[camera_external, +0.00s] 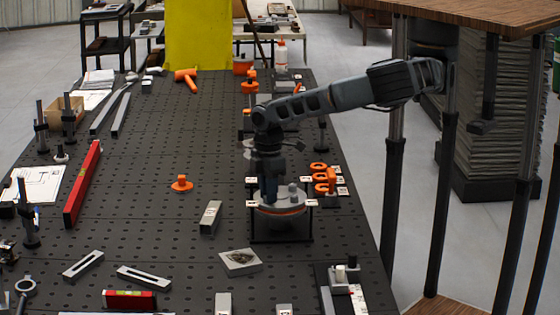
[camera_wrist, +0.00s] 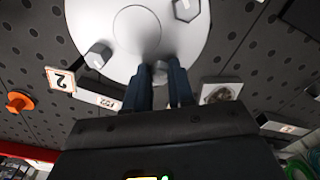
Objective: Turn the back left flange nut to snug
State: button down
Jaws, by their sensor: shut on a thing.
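A round grey flange (camera_external: 292,206) lies on an orange-edged base in a black frame (camera_external: 282,240) near the bench's right side. In the wrist view the flange's pale disc (camera_wrist: 138,28) carries hex nuts, one at left (camera_wrist: 98,57) and one at top right (camera_wrist: 187,10). My gripper (camera_external: 268,201) points down over the flange's left part. In the wrist view its two dark fingers (camera_wrist: 160,82) are closed on a flange nut (camera_wrist: 160,70) at the disc's edge. The fingers partly hide that nut. I cannot tell how tight it sits.
Orange parts (camera_external: 320,167) stand close behind the flange at right. A grey block (camera_external: 210,217) and a square plate (camera_external: 240,262) lie to its left and front. An orange knob (camera_external: 181,183) and red level (camera_external: 83,184) are farther left. The bench between them is mostly clear.

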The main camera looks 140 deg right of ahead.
jog(key=shift+s+r+m+p, duration=0.1)
jog(key=shift+m+p, duration=0.45)
jog(key=shift+m, duration=0.05)
jog(key=shift+m+p, duration=0.45)
jog(key=shift+m, duration=0.25)
jog(key=c, duration=1)
grip_release()
jog(key=shift+o, duration=0.2)
jog(key=shift+r+b, duration=0.45)
jog(key=shift+r, duration=3.35)
